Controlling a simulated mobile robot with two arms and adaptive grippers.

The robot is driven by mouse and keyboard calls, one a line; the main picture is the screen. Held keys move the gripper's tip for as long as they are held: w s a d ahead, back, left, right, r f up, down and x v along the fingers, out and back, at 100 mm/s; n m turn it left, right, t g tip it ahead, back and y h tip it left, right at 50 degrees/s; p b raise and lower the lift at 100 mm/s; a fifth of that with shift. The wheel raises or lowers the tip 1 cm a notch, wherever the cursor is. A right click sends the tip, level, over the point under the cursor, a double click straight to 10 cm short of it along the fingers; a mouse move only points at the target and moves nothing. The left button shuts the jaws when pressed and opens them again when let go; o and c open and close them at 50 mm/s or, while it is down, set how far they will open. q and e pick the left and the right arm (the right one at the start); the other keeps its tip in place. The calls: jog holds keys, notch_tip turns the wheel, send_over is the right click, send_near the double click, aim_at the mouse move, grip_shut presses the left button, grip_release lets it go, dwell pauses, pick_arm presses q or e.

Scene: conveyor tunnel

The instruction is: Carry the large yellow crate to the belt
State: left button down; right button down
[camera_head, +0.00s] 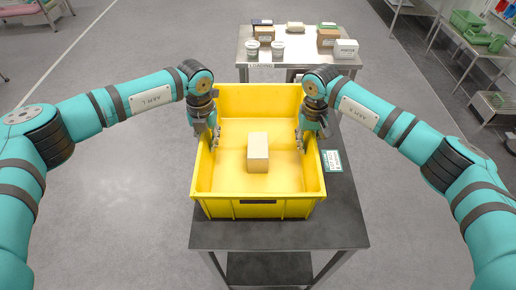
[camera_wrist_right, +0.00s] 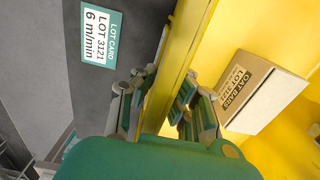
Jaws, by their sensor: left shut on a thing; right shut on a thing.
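The large yellow crate (camera_head: 258,208) rests on a dark table (camera_head: 340,215) in the head view. One cardboard box (camera_head: 258,153) stands inside it; in the right wrist view the box (camera_wrist_right: 262,92) carries an oat bars label. My left gripper (camera_head: 212,140) is shut on the crate's left wall. My right gripper (camera_head: 303,138) is shut on its right wall. The right wrist view shows the right gripper's fingers (camera_wrist_right: 168,108) on both sides of the yellow wall (camera_wrist_right: 180,60). The left fingertips are small in the head view. I see no belt that I can identify.
A lot card (camera_head: 332,161) lies on the table right of the crate, also in the right wrist view (camera_wrist_right: 101,38). A steel table (camera_head: 345,62) with boxes and tubs stands behind. Shelves with green bins (camera_head: 484,40) stand at right. Grey floor (camera_head: 130,190) at left is clear.

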pick_arm(q)
jog(key=shift+w+a+r, duration=0.15)
jog(key=shift+r, duration=0.05)
pick_arm(e)
jog(key=shift+w+d+r, duration=0.15)
jog(key=shift+d+r, duration=0.05)
